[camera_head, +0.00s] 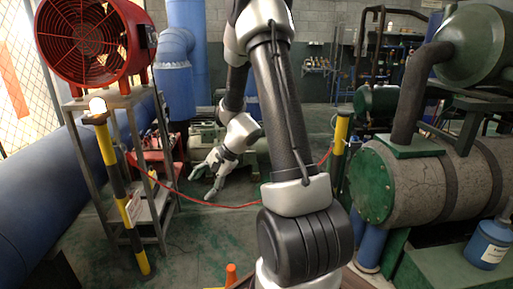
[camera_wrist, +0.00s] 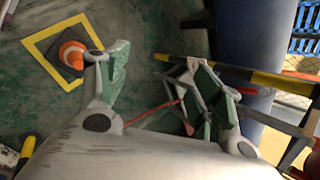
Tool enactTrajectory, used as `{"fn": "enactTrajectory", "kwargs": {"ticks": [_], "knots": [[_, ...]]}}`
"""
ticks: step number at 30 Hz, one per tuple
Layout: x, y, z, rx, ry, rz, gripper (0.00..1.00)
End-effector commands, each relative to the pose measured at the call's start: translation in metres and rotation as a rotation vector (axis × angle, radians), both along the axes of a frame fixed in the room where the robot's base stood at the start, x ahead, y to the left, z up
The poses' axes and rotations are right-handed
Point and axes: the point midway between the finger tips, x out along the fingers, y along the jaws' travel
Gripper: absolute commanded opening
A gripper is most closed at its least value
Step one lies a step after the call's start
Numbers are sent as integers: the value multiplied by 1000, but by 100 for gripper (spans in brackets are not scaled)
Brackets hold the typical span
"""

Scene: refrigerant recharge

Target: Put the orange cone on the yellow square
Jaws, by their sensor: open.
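The orange cone (camera_wrist: 71,54), with a pale band and a dark square base, stands upright on the floor in the wrist view. In the head view my gripper (camera_head: 207,181) hangs low, pointing down and left.
A red cable (camera_head: 215,206) runs between two black-and-yellow posts (camera_head: 122,195). A metal stand (camera_head: 125,105) with a red fan (camera_head: 93,42) is at left. Green tanks (camera_head: 372,182) and a blue bottle (camera_head: 489,243) are at right. Green floor lies open in the middle.

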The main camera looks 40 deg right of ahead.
Motion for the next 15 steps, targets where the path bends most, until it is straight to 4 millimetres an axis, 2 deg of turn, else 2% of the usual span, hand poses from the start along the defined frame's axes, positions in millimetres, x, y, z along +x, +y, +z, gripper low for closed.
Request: {"fn": "enactTrajectory", "kwargs": {"ticks": [1, 3, 6, 11, 15], "knots": [[-14, 11, 33, -44, -43, 102, 66], [-37, 22, 69, -110, -85, 240, 66], [-77, 32, 113, -215, -135, 427, 66], [-144, 32, 166, -417, -200, 694, 66], [-198, 17, 196, -613, -237, 876, 66]]}}
